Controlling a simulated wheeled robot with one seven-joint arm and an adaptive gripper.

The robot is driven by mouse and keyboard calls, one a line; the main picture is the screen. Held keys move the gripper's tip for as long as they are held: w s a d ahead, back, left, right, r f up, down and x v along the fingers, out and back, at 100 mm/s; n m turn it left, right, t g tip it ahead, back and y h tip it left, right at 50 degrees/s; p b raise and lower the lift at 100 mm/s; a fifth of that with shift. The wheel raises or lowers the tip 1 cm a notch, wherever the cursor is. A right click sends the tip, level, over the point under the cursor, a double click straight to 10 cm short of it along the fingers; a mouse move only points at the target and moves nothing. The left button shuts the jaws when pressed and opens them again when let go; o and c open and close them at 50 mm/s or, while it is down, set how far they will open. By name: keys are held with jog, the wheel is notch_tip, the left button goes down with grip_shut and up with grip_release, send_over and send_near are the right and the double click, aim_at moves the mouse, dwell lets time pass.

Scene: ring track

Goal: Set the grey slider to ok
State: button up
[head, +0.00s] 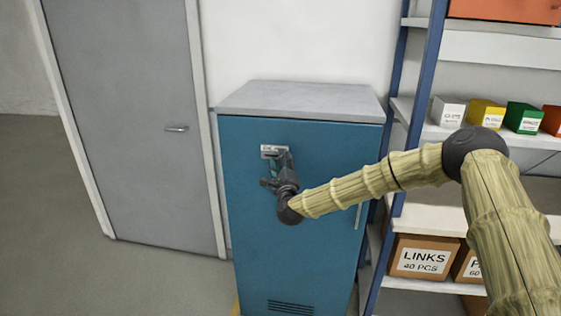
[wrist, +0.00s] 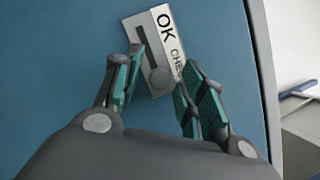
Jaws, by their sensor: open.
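The slider plate (wrist: 135,24) is a light panel on the blue cabinet door, with a dark slot. In the wrist view it is tilted, with "OK" at its upper end and a partly hidden word starting "CHE" below. The round grey slider knob (wrist: 160,77) sits at the lower end of the slot, beside "CHE". My gripper (wrist: 161,72) is open, one finger on each side of the knob, with gaps showing. In the head view the plate (head: 270,150) shows on the upper door, and my gripper (head: 279,164) covers its lower right part and the knob.
The blue cabinet (head: 245,220) has a grey top (head: 300,98) and a vertical handle (head: 358,216) right of my gripper. A grey door (head: 130,110) stands to the left. Shelves with small boxes (head: 487,113) and a "LINKS" carton (head: 424,260) stand to the right.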

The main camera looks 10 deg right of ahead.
aim_at(264, 152)
grip_shut()
jog(key=b, duration=0.1)
jog(key=a+b, duration=0.2)
jog(key=shift+w+f, duration=0.3)
jog(key=a+b, duration=0.2)
jog(key=b, duration=0.1)
jog(key=shift+w+a+r, duration=0.1)
jog(key=shift+w+a, duration=0.3)
jog(key=shift+a+r, duration=0.15)
jog(key=shift+r, duration=0.05)
